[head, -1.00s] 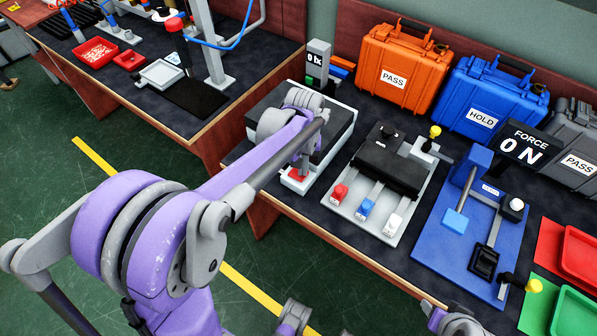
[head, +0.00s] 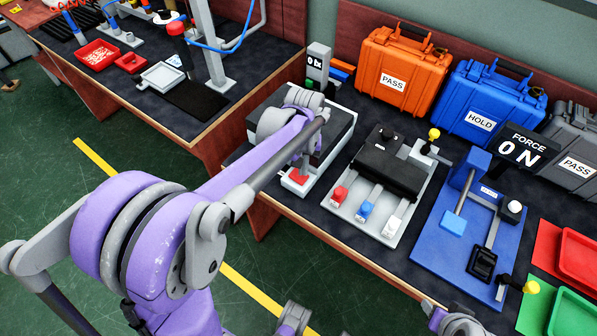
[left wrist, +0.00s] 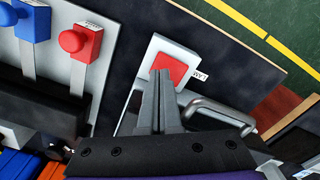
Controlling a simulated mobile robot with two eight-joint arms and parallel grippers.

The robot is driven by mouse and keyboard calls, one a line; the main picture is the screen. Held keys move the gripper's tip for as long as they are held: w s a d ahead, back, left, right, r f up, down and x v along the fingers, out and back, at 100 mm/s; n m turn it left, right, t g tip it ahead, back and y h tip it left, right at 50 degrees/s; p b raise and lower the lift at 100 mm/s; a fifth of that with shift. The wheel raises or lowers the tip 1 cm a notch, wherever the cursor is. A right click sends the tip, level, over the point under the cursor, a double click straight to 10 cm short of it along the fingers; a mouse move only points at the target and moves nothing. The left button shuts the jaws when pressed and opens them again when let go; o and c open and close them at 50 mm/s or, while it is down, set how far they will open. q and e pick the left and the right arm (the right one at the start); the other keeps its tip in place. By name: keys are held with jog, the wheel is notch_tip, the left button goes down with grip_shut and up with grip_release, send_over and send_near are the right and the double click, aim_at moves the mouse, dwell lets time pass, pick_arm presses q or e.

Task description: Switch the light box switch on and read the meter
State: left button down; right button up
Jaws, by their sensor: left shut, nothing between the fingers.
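The light box (head: 342,122) is a pale grey box with a dark top on the near bench. Its red switch (head: 299,177) sits on a white base at the front and also shows in the left wrist view (left wrist: 170,70). The meter (head: 317,60) stands behind the box and reads 0 lx. My left gripper (head: 304,166) is shut and empty. Its fingertips are at the red switch and cover part of it in the left wrist view (left wrist: 161,76); I cannot tell whether they touch it. My right gripper is not in view.
To the right stand a black fixture with red, blue and white knobs (head: 366,210) and a blue force rig (head: 428,240) reading 0 N. Orange (head: 390,50) and blue (head: 470,90) cases line the back. A metal handle (left wrist: 215,110) is close beside the switch.

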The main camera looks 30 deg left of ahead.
aim_at(303, 178)
pick_arm(q)
notch_tip(303, 178, up, 5)
jog(key=p, duration=0.3)
jog(key=shift+f, duration=0.1)
dwell(0.5)
jog(key=s+d+r+m+t+p, duration=0.2)
jog(key=s+d, duration=0.1)
jog(key=s, duration=0.4)
jog(key=s+d+r+m+t+p, duration=0.2)
jog(key=s+d+m+t, duration=0.1)
jog(key=s, duration=0.5)
jog(key=shift+s+d+r, duration=0.2)
jog(key=shift+s+d, duration=0.05)
jog(key=shift+d, duration=0.15)
